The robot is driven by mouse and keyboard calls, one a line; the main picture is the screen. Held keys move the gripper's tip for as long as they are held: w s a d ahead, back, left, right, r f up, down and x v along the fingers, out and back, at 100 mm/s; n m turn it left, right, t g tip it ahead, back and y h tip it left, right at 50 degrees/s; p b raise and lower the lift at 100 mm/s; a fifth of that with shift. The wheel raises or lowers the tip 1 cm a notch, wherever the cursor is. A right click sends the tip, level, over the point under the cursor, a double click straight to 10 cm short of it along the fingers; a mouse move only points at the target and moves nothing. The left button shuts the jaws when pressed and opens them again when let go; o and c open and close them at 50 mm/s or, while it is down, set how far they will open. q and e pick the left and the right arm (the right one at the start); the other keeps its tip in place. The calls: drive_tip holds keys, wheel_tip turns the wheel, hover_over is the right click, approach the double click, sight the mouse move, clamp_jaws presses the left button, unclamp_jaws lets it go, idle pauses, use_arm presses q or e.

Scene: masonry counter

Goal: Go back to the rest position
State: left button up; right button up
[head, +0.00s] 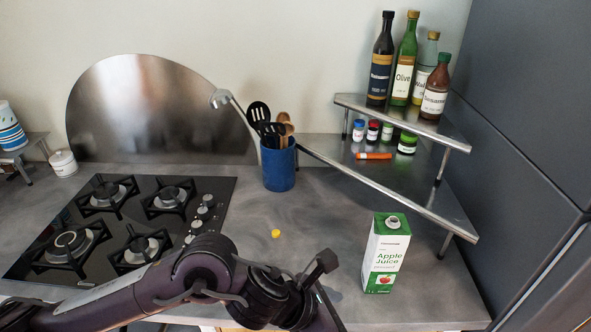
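My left arm (130,290) comes in from the lower left and crosses the front of the counter (330,215). It bends at a dark joint, and its wrist (270,290) lies at the bottom middle of the head view. The arm runs on past the bottom edge, so my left gripper's fingers do not show. My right arm and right gripper are not in view. An apple juice carton (385,255) stands upright on the counter, to the right of my wrist and apart from it. A small yellow cap (276,233) lies on the counter just behind my wrist.
A black gas hob (120,225) lies behind my arm at left. A blue utensil pot (278,170) stands at the back middle. A metal corner shelf (400,185) holds bottles, small jars and an orange item. A dark cabinet (530,110) bounds the right. The counter's middle is mostly clear.

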use_arm(q)
wheel_tip(320, 180, up, 6)
drive_tip(key=w+d+n+t+h, duration=0.2)
drive_tip(key=n+t, duration=0.3)
drive_tip(key=n, duration=0.8)
drive_tip(key=w+a+f+n+t+y, duration=0.2)
drive_tip(key=w+a+n+y, duration=0.2)
drive_tip(key=a+n, duration=0.8)
drive_tip(key=s+a+f+n+g+y, duration=0.3)
drive_tip(key=s+a+f+n, duration=0.3)
drive_tip(key=a+n, duration=0.4)
drive_tip(key=s+a+f+n+g+y, duration=0.3)
drive_tip(key=s+a+f+n, duration=0.3)
drive_tip(key=n, duration=0.6)
wheel_tip(320, 180, down, 35)
drive_tip(key=s+a+g+b, duration=0.1)
drive_tip(key=s+a+b, duration=0.1)
drive_tip(key=s+b, duration=0.1)
drive_tip(key=s+a+f+g+b, duration=0.1)
drive_tip(key=s+a+f, duration=0.2)
drive_tip(key=s+f, duration=1.5)
drive_tip(key=shift+s+f+y, duration=0.15)
drive_tip(key=shift+s+y, duration=0.05)
drive_tip(key=shift+y, duration=0.2)
